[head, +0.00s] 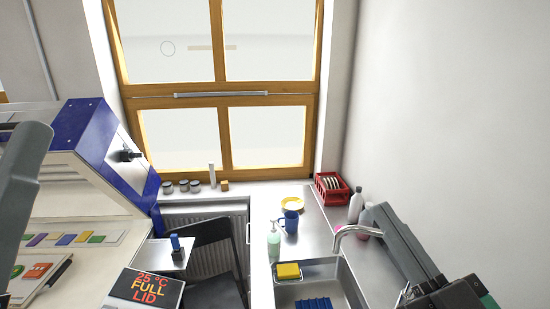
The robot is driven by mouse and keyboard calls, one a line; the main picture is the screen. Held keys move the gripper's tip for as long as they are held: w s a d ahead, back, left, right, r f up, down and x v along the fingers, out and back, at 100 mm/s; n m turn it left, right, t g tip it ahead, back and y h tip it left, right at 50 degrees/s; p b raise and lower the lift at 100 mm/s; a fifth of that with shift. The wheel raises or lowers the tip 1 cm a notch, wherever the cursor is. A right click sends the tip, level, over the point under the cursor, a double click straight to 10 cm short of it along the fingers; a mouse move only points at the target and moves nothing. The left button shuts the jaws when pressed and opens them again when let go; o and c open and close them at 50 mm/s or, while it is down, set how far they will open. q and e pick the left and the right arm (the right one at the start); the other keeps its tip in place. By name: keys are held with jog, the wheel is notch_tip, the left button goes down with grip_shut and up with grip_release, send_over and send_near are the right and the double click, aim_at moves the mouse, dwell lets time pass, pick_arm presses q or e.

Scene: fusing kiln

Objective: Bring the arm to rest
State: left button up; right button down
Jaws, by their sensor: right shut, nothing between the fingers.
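My right arm reaches in at the lower right, over the right side of the sink counter. My right gripper (405,294) is at the bottom edge, partly cut off. It is shut and empty, beside the sink. A grey part of my left arm shows at the left edge, in front of the blue and white kiln housing (85,130). My left gripper is not in view.
The sink (345,288) has a curved tap (350,231), a yellow sponge (288,270) and a soap bottle (273,243). A dark chair (207,245) stands left of the counter. A sign (147,289) lies lower left.

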jog(key=s+d+r+m+t+h, duration=0.3)
jog(key=s+r+m+t+h, duration=0.3)
jog(key=s+r, duration=0.65)
notch_tip(320, 180, up, 23)
jog(key=w+y+p, duration=0.1)
jog(key=w+p, duration=0.1)
jog(key=p, duration=2)
jog(key=shift+r+p, duration=0.15)
jog(key=shift+p, duration=0.15)
jog(key=shift+w, duration=0.15)
